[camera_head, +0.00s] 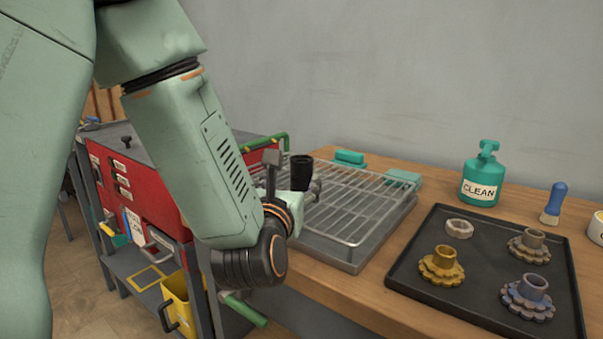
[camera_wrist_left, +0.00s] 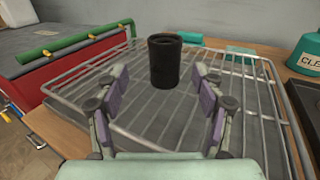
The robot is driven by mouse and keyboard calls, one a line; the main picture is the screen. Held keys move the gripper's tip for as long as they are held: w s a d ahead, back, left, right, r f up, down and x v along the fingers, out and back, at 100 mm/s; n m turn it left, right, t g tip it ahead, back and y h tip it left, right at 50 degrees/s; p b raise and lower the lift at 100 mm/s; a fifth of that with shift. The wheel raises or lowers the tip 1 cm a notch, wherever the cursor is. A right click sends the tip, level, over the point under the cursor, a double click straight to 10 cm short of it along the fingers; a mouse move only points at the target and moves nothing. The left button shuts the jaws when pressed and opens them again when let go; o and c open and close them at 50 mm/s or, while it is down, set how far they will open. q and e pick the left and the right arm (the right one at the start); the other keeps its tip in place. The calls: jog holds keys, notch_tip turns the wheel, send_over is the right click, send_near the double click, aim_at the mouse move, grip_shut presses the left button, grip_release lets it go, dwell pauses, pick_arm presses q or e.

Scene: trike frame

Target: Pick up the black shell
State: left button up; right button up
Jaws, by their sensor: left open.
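The black shell (camera_head: 301,172) is a dark upright cylinder standing on the wire rack (camera_head: 365,225). In the left wrist view the black shell (camera_wrist_left: 165,60) stands a little beyond the fingertips, between the two lines of the fingers. My left gripper (camera_wrist_left: 160,88) is open and empty, with purple pads on both sides facing each other. In the head view my left gripper (camera_head: 296,190) is at the left edge of the rack, close to the shell and partly hidden by my own wrist. My right gripper is not in view.
A black tray (camera_head: 405,272) with several gears lies right of the rack. A green CLEAN bottle (camera_head: 480,180) and a blue-handled brush (camera_head: 554,203) stand behind it. A red tool cabinet (camera_head: 140,185) is at the left. Teal items (camera_head: 350,158) lie by the rack's back edge.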

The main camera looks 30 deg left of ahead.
aim_at(299, 170)
pick_arm(q)
jog(key=shift+w+d+r, duration=0.1)
jog(key=shift+w+r, duration=0.1)
jog(key=shift+w, duration=0.4)
jog(key=b+x, duration=0.1)
jog(key=x, duration=0.4)
jog(key=shift+w+r, duration=0.1)
jog(key=shift+w, duration=0.25)
jog(key=shift+w+a, duration=0.2)
jog(key=shift+a, duration=0.05)
jog(key=shift+d, duration=0.15)
jog(key=c, duration=0.4)
grip_shut()
